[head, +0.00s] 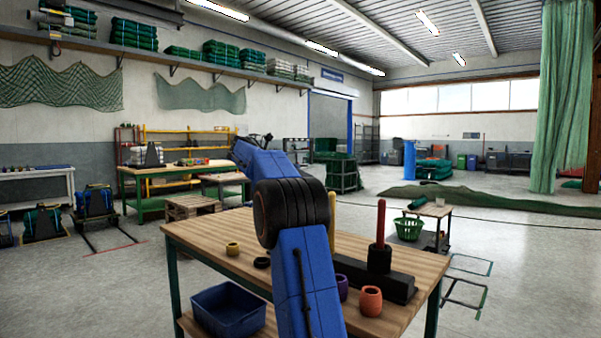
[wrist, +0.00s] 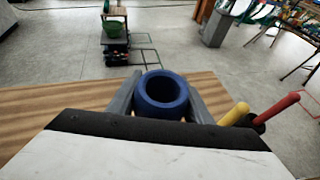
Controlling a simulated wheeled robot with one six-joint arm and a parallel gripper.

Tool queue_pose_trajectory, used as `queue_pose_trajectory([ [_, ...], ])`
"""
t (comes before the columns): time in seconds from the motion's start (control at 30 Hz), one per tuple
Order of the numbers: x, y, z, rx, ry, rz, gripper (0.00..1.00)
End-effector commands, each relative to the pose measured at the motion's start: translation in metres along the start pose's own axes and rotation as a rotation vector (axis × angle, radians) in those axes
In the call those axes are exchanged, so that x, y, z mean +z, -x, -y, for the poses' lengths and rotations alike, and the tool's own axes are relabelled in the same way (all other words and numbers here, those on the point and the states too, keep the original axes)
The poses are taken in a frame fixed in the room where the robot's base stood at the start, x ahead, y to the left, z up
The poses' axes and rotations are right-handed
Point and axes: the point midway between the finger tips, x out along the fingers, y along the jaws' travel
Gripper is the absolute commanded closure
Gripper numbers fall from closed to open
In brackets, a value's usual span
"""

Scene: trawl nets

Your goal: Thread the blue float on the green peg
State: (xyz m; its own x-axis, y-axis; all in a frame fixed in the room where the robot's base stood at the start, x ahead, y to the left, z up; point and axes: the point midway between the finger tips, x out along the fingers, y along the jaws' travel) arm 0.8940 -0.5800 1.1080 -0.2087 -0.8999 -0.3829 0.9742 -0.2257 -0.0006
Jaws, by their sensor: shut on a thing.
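The blue float (wrist: 162,93) is a short, thick ring with its hole facing the wrist camera. My gripper (wrist: 163,98) is shut on it, one grey finger on each side, with the wooden table beyond. In the head view my blue arm hides the gripper and the float. A dark rack (head: 405,287) on the table carries a red peg (head: 381,222) and a yellow peg (head: 332,215). These pegs also show in the wrist view, red (wrist: 279,107) and yellow (wrist: 234,114), right of the float. I cannot see a green peg in either view.
A black piece (head: 379,259) surrounds the red peg's lower part. An orange float (head: 371,302) and a purple float (head: 342,289) stand before the rack. A yellow float (head: 233,248) and a black ring (head: 262,262) lie left on the table (head: 205,238). A blue bin (head: 228,310) is below.

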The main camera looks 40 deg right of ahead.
Motion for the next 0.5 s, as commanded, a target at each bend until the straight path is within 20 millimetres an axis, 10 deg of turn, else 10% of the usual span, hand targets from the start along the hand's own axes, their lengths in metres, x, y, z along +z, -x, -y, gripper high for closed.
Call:
queue_pose_trajectory([
  [0.5, -0.027, -0.011, 0.001, 0.000, 0.000, 0.000, 0.80],
])
